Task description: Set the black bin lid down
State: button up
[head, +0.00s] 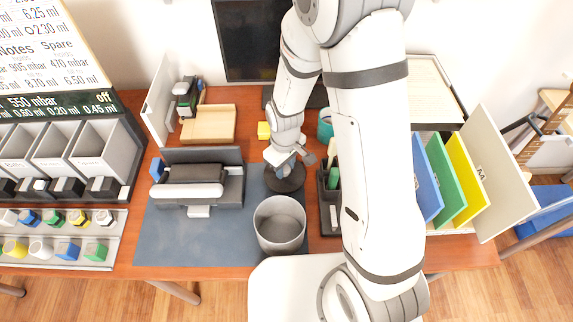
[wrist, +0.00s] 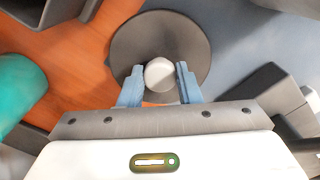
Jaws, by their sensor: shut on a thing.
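The black bin lid (head: 287,180) is a dark round disc with a pale knob. It is level, over the right edge of the blue-grey mat (head: 225,240), behind the bin. My gripper (head: 288,158) is above it; in the wrist view the two blue fingers (wrist: 160,82) are shut on the knob, one on each side. The wrist view shows the whole round lid (wrist: 180,35) beyond the fingers, straddling orange wood and mat. I cannot tell whether its underside touches the table. The grey bin (head: 280,228) stands open at the mat's front right.
A dark machine with a white roller (head: 200,188) sits left of the lid. A black holder with green-handled tools (head: 330,200) and a teal cup (head: 325,125) stand to the right. A yellow block (head: 263,130) lies behind. The mat's front left is clear.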

jog(key=shift+f, duration=0.2)
jog(key=o, duration=1.1)
